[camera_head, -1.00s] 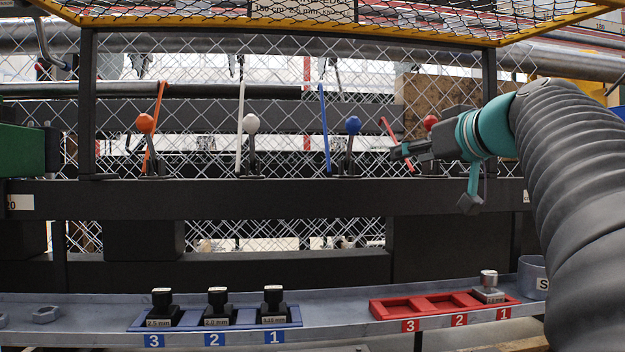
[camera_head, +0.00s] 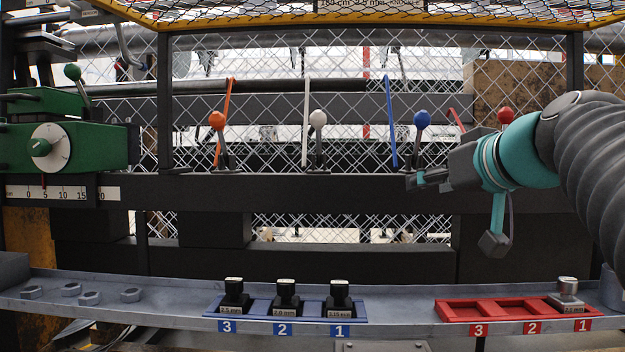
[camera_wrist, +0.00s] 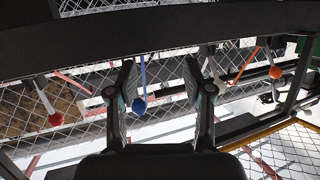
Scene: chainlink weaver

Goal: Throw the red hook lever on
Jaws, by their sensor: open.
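The red hook lever (camera_head: 505,115) shows as a red ball at the right of the lever row in the head view. My arm hides most of its shaft. In the wrist view its red ball (camera_wrist: 56,119) is at the left, outside my fingers. My gripper (camera_head: 414,182) is open and empty. It is left of the red lever and below the blue lever's ball (camera_head: 422,118) in the head view. In the wrist view the blue ball (camera_wrist: 139,105) appears between the fingers of my gripper (camera_wrist: 160,82), nearer the left one; contact cannot be told.
White (camera_head: 318,119) and orange (camera_head: 217,120) levers stand farther left along the dark beam (camera_head: 330,192). A chain-link fence is behind them. A yellow-framed mesh guard (camera_head: 480,22) hangs above. A blue tray (camera_head: 262,307) and a red tray (camera_head: 455,312) sit on the shelf below.

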